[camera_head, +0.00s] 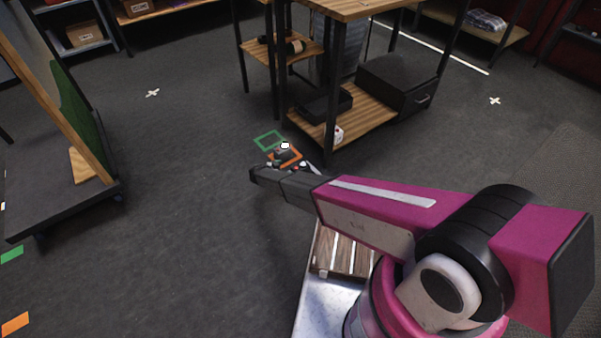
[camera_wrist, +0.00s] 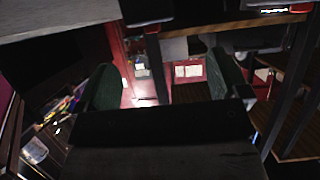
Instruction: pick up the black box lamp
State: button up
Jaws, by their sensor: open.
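My gripper (camera_wrist: 165,78) is open in the wrist view, with its two dark fingers well apart and nothing between them. In the head view my arm reaches left from the lower right, and its far end is mostly hidden by its own links. A small dark item with a white top (camera_head: 284,152) shows just beyond that end, by an orange outline; I cannot tell if it is the black box lamp. A flat black box (camera_head: 325,103) lies on the lower shelf of the wooden table, and a bigger black box with a handle (camera_head: 396,84) stands beside it.
The wooden table (camera_head: 352,8) with dark legs stands just beyond my gripper. A green outline (camera_head: 269,140) lies beside the orange one. A board on a dark wheeled base (camera_head: 65,190) stands at the left. The grey floor between is mostly clear.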

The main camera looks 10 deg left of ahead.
aim_at(297, 167)
jog(key=x, duration=0.5)
jog(key=shift+s+d+x, duration=0.15)
jog(key=shift+x, duration=1.25)
jog(key=shift+s+d+x, duration=0.15)
jog(key=shift+x, duration=1.25)
jog(key=c, duration=1.3)
